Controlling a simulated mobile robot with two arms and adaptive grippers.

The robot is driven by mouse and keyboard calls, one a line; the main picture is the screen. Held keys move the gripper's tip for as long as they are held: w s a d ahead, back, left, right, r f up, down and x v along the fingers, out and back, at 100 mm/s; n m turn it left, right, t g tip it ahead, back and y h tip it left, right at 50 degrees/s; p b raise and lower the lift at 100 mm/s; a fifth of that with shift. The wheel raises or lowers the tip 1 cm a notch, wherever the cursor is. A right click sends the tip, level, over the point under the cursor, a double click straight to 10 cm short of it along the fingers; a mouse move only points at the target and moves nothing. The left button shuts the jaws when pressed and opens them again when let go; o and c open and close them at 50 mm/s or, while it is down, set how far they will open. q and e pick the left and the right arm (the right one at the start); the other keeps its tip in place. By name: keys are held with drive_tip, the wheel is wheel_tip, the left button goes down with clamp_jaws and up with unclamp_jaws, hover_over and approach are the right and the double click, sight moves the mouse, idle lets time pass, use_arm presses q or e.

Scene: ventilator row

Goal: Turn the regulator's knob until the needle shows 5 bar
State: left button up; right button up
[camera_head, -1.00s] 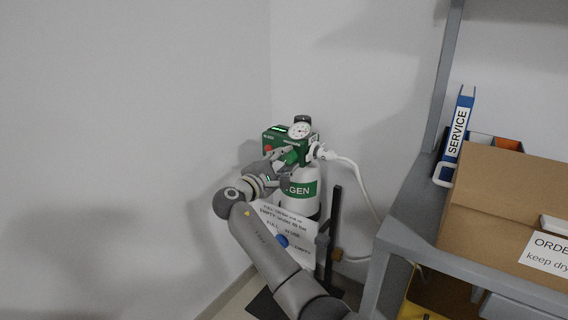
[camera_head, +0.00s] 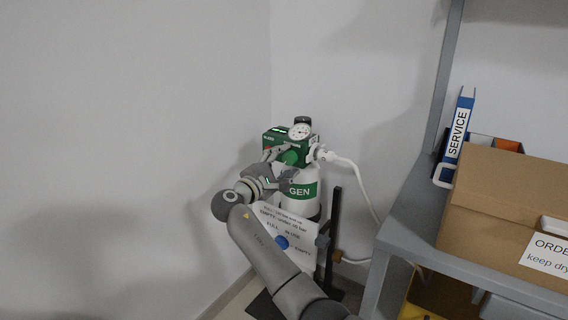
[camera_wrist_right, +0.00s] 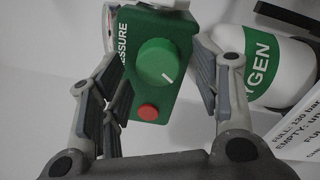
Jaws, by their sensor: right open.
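The green regulator (camera_head: 308,147) sits on top of the white oxygen cylinder (camera_head: 297,178) in the corner. Its round white gauge (camera_head: 300,131) faces me in the head view; the needle is too small to read. In the right wrist view the green knob (camera_wrist_right: 157,62) with a white mark pointing to its lower right stands on the regulator's face, above a red button (camera_wrist_right: 148,112). My right gripper (camera_wrist_right: 160,85) is open, its fingers on either side of the knob and apart from it. It also shows in the head view (camera_head: 280,168). My left gripper is not in view.
A white hose (camera_head: 350,167) runs right from the regulator. A sign (camera_head: 288,236) hangs in front of the cylinder beside a dark post (camera_head: 335,215). At right stands a grey shelf (camera_head: 410,225) with a cardboard box (camera_head: 500,200) and a blue service binder (camera_head: 458,135).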

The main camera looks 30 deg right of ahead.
drive_tip(key=v, duration=1.1)
drive_tip(key=shift+a, duration=0.3)
drive_tip(key=shift+s+f, duration=0.1)
